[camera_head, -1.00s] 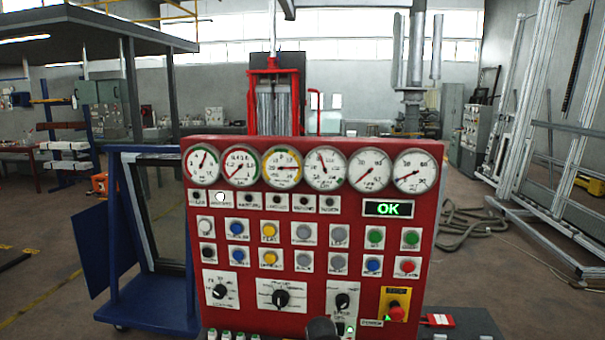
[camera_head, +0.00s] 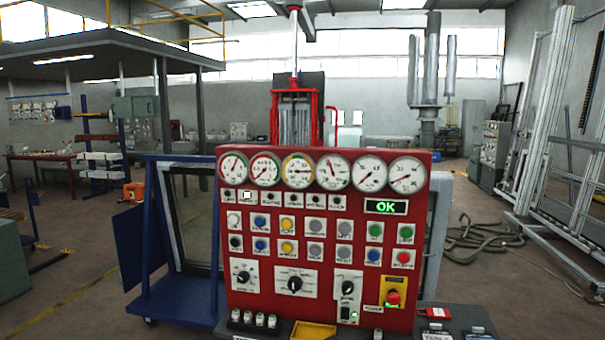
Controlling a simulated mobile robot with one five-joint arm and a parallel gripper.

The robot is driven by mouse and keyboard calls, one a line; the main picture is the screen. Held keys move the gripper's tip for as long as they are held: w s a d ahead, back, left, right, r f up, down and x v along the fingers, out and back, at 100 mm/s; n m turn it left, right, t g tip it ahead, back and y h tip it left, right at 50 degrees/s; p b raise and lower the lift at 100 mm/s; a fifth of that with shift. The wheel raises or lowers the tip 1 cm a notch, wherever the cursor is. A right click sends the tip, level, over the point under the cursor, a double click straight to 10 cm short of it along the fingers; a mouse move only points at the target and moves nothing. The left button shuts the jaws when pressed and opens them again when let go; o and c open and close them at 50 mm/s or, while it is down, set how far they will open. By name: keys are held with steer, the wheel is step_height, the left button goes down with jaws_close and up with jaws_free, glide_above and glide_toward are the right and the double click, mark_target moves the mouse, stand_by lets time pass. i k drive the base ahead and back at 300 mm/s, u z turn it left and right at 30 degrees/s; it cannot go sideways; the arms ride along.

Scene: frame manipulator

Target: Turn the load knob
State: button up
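The red control panel (camera_head: 325,262) stands upright in the middle of the view. It has three black rotary knobs on white plates in its lower part: a left knob (camera_head: 243,277), a larger middle knob (camera_head: 295,284) and a right knob (camera_head: 348,287). Their labels are too small to read, so I cannot tell which one is the load knob. A display (camera_head: 385,206) on the panel reads OK in green. My gripper does not show in this view.
A red emergency button (camera_head: 393,297) sits on a yellow plate at the panel's lower right. Small white-topped items (camera_head: 254,320) and a yellow tray (camera_head: 313,331) are below the panel. A blue frame cart (camera_head: 170,290) stands at left. Hoses (camera_head: 475,237) lie at right.

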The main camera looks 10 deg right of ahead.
mark_target(243, 277)
steer(key=u, duration=0.1)
steer(key=i, duration=0.9)
steer(key=u, duration=2.5)
steer(key=k, duration=0.45)
steer(key=u, duration=0.1)
steer(key=i, duration=0.45)
steer(key=u, duration=0.05)
